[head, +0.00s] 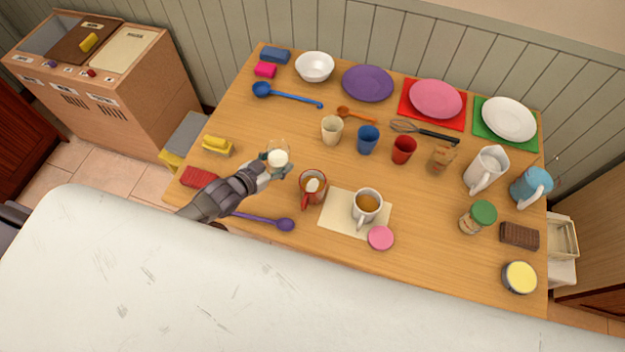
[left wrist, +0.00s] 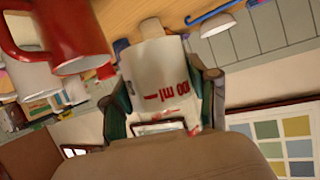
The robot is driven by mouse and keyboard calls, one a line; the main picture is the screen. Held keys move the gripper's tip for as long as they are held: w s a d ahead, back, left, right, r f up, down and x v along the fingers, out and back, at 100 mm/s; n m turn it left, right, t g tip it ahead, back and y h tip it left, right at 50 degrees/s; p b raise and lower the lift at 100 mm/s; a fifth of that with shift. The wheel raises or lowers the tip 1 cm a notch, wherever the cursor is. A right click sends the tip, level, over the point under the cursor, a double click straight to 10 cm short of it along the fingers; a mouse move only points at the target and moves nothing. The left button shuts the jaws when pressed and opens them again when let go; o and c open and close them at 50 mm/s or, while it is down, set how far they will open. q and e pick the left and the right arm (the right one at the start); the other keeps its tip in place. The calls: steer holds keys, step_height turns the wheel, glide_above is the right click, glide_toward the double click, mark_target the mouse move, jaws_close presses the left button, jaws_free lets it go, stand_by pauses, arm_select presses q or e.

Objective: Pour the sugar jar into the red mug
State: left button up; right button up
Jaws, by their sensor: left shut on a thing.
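The sugar jar (head: 279,158) is a small clear container with white contents. My left gripper (head: 277,164) is shut on it above the left part of the table. In the left wrist view the jar (left wrist: 165,85) sits between the fingers (left wrist: 168,100) and shows red "100 ml" markings. Its exact tilt is hard to tell. The red mug (head: 318,197) stands just right of the jar, apart from it in the head view, with something white inside. The mug (left wrist: 75,30) also shows at the upper left of the left wrist view. My right gripper is not in view.
A white mug of brown drink (head: 366,217) stands on a cream mat (head: 337,226) right of the red mug. A purple spoon (head: 285,224) lies in front. Beige (head: 331,137), blue (head: 367,146) and red (head: 402,157) cups stand behind. Plates line the back.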

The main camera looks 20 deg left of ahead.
mark_target(270, 158)
arm_select(q)
step_height(270, 158, up, 3)
steer(key=shift+f+p, duration=0.1)
steer(key=shift+p, duration=0.95)
steer(key=shift+b, duration=0.3)
steer(key=shift+r, duration=0.65)
